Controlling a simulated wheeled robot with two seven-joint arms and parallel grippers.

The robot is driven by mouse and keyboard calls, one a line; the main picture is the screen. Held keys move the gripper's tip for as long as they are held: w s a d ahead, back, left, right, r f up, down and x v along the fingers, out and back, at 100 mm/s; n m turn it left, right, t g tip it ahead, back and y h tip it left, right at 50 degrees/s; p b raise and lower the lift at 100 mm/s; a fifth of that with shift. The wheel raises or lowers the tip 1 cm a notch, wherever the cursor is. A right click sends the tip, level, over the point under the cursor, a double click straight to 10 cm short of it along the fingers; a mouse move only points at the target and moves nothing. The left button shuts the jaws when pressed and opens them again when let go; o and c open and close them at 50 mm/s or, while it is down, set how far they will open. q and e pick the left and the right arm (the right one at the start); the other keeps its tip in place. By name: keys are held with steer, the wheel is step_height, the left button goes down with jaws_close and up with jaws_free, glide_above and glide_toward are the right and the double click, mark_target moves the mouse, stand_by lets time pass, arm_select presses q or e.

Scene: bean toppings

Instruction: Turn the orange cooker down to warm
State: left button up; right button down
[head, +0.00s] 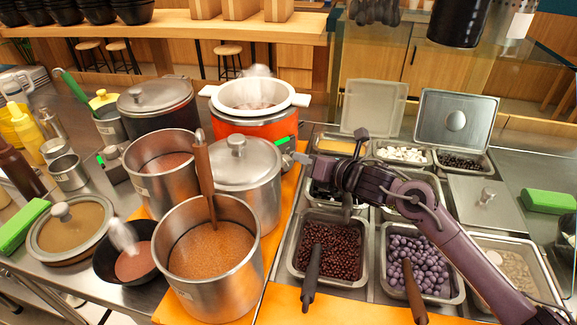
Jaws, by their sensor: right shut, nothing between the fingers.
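The orange cooker (256,128) stands at the back of the counter, with a white inner pot (293,100) open on top and steam over it. A green-lit panel (285,141) shows on its right front side. My right arm reaches in from the lower right. My right gripper (297,157) is shut and empty, its tips close to the cooker's front right, just below the panel. I cannot tell whether the tips touch the cooker. The cooker's knob or switch is not clear, and a lidded steel pot hides part of its front. My left gripper is not in view.
A lidded steel pot (246,180) stands right in front of the cooker, left of my gripper. Open steel pots with a brown-handled ladle (204,165) are nearer. Topping trays with beans (331,250) and purple balls (420,262) lie under my right arm.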

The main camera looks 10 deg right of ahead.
steer(key=v, duration=0.2)
steer(key=f+v, duration=0.1)
steer(key=v, duration=0.1)
steer(key=shift+s+a+r, duration=0.1)
steer(key=shift+s, duration=0.15)
steer(key=shift+r, duration=0.1)
